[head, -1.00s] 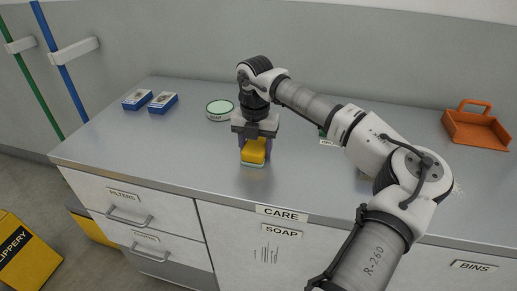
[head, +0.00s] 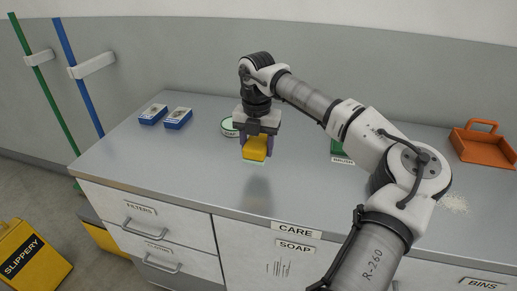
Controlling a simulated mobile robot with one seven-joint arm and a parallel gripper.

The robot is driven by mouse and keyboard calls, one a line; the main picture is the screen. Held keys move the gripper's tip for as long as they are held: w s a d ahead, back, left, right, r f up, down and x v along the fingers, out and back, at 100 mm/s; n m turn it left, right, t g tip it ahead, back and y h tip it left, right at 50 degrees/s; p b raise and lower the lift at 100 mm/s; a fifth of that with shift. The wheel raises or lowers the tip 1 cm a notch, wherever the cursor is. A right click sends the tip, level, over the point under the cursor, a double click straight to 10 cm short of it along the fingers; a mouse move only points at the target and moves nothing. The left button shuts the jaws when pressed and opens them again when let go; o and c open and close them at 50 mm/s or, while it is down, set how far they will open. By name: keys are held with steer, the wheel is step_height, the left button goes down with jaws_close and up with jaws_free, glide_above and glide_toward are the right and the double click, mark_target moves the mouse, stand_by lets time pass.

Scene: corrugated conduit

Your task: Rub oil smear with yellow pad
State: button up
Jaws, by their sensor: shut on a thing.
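My gripper (head: 256,142) is shut on the yellow pad (head: 254,149), which has a pale greenish underside. The pad is over the middle of the metal counter (head: 185,185) and looks raised a little off it. A faint darker patch (head: 246,200) lies on the counter below and in front of the pad. I cannot tell whether this is the oil smear or a reflection of my gripper.
A round soap tin (head: 228,127) is just behind my gripper, partly hidden. A green brush holder (head: 340,149), pale crumbs (head: 453,203) and an orange dustpan (head: 484,146) are to the right.

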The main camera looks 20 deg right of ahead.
steer(key=shift+r+p, duration=0.45)
steer(key=shift+r, duration=0.6)
